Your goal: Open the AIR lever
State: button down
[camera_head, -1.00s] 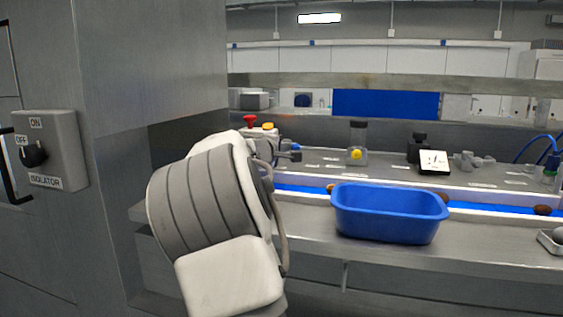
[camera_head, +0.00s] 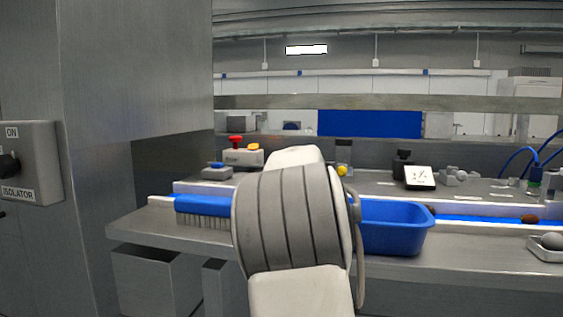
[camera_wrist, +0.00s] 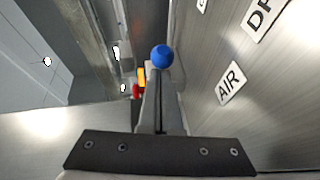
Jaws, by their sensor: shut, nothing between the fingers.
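In the wrist view, my gripper (camera_wrist: 160,80) is shut with nothing between its fingers. A round blue knob (camera_wrist: 161,56) appears right at the fingertips; I cannot tell whether they touch it. A black-on-white AIR label (camera_wrist: 230,84) is on the steel surface to the right of the fingers. My arm hides my gripper in that view.
A red button and a yellow button (camera_head: 253,147) sit on a box behind. A blue tub (camera_head: 395,240) stands on the bench, partly behind my arm. A blue brush (camera_head: 203,206) lies at the bench's left. A steel cabinet with an isolator switch (camera_head: 28,165) stands left.

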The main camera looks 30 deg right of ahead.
jog(key=shift+d+p, duration=0.65)
jog(key=shift+d, duration=0.35)
